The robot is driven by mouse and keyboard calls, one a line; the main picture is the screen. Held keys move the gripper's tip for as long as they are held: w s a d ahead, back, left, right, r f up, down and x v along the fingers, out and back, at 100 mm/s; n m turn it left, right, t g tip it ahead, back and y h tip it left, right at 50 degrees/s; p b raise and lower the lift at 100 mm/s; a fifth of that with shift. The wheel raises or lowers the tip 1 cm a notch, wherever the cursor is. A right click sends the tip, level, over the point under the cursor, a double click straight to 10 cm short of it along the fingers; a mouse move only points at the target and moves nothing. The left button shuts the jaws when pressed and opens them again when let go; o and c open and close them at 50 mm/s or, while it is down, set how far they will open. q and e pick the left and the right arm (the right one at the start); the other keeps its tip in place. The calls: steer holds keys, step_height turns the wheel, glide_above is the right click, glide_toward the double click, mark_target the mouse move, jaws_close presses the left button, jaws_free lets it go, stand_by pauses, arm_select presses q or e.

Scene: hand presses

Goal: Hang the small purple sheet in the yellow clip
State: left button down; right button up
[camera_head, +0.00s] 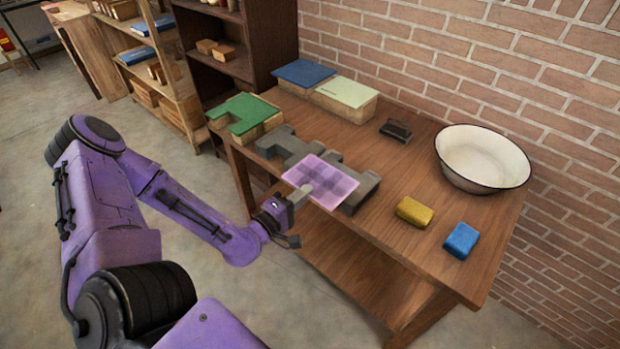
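The small purple sheet (334,183) is a flat, see-through square with a grid of darker patches. It lies level over a grey press-like block (362,190) on the wooden table; I cannot tell whether it touches the block. My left gripper (304,189) reaches in from the left and is shut on the sheet's near left edge. A small yellow block (414,211) lies to the right of the sheet. No thing here clearly shows as a yellow clip. My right gripper is not in view.
On the wooden table (385,238) are a blue block (461,240), a white basin (482,158), a small black stand (396,130), another grey block (286,145), and green- (244,112) and blue-topped (304,73) stacks. A brick wall stands behind.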

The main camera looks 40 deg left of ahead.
arm_select(q)
steer(key=s+p, duration=0.3)
steer(key=s, duration=0.8)
steer(key=shift+s+a, duration=0.4)
steer(key=shift+a, duration=0.05)
steer(key=shift+s, duration=0.1)
